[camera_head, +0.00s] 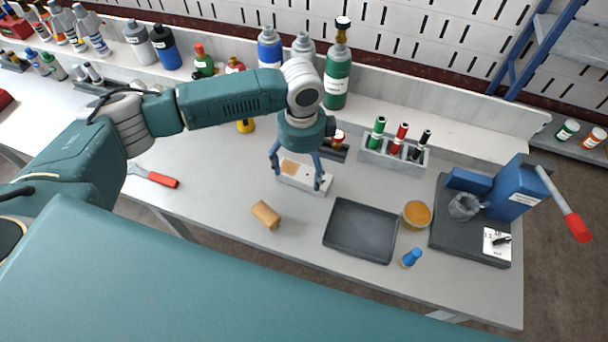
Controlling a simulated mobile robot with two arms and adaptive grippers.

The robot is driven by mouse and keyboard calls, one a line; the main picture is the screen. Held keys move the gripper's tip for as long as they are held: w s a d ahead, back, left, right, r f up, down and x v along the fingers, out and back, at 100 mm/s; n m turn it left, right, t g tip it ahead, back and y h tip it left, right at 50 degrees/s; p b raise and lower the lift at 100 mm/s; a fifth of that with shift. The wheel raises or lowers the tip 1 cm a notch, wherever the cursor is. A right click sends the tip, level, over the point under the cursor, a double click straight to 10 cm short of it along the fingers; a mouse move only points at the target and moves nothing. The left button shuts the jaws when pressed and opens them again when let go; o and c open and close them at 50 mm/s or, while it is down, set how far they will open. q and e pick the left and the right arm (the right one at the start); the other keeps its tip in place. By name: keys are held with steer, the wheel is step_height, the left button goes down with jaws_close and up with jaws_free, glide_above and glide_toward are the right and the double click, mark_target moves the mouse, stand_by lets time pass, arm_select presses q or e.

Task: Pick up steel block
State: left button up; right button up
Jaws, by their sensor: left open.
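A pale grey block (301,184), which looks like the steel block, lies on the grey workbench with a tan patch on its top. My left gripper (298,172) points down over it, open, with its blue fingers spread near the block's two ends. I cannot tell whether the fingers touch the block. The gripper body hides part of the area behind it. My right gripper is not in view.
A brown block (266,215) lies in front. A marker holder (393,153) and bottles stand behind. A red-handled tool (155,178) lies left.

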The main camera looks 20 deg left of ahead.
mark_target(302, 176)
arm_select(q)
step_height(302, 176, down, 5)
steer(key=shift+f+p, duration=0.1)
steer(key=shift+p, duration=0.5)
steer(key=c, duration=1.4)
steer(key=shift+c, duration=1)
steer(key=shift+w, duration=0.1)
